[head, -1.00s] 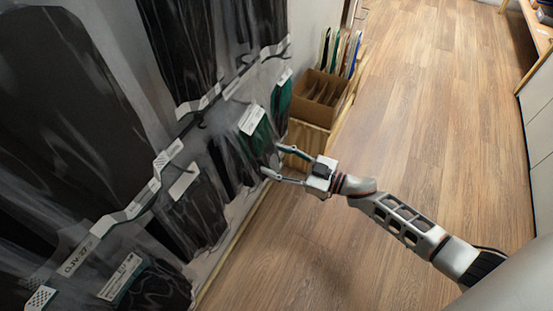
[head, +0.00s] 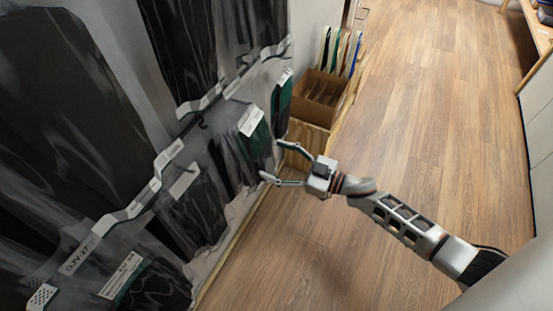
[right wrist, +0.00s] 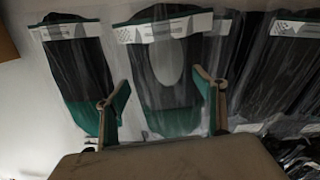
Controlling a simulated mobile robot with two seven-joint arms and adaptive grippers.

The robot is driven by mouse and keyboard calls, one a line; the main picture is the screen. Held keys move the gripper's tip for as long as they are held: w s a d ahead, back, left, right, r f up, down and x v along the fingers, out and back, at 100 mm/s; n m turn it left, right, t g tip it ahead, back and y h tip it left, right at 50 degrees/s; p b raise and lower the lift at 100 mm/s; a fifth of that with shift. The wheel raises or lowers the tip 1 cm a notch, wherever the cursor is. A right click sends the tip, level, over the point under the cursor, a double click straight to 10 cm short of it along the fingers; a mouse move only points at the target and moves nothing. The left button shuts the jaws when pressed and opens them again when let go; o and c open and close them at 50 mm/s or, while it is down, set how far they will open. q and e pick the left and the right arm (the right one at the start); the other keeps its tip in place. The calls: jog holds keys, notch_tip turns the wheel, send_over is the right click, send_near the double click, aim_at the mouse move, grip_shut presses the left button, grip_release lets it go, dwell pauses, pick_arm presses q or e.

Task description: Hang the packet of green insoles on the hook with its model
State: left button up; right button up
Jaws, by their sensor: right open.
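A packet of green insoles (head: 262,138) with a white label hangs on the wall rack in the head view. In the right wrist view this packet (right wrist: 178,122) shows dark with a green lower part, straight ahead between the fingers. Another dark and green packet (head: 281,108) hangs to its right in the head view; it also shows at the left of the right wrist view (right wrist: 75,75). My right gripper (head: 272,161) is open and empty, its fingertips near the lower part of the packet. Contact cannot be told. My left gripper is not in view.
Several dark packets hang on the wall at left, such as one (head: 200,212) below the label rail (head: 155,180). A cardboard box (head: 321,95) with upright coloured insoles behind it stands on a wooden crate (head: 312,137). The wooden floor (head: 400,120) is clear at right.

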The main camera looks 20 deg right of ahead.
jog(key=shift+s, duration=0.1)
jog(key=v, duration=1.2)
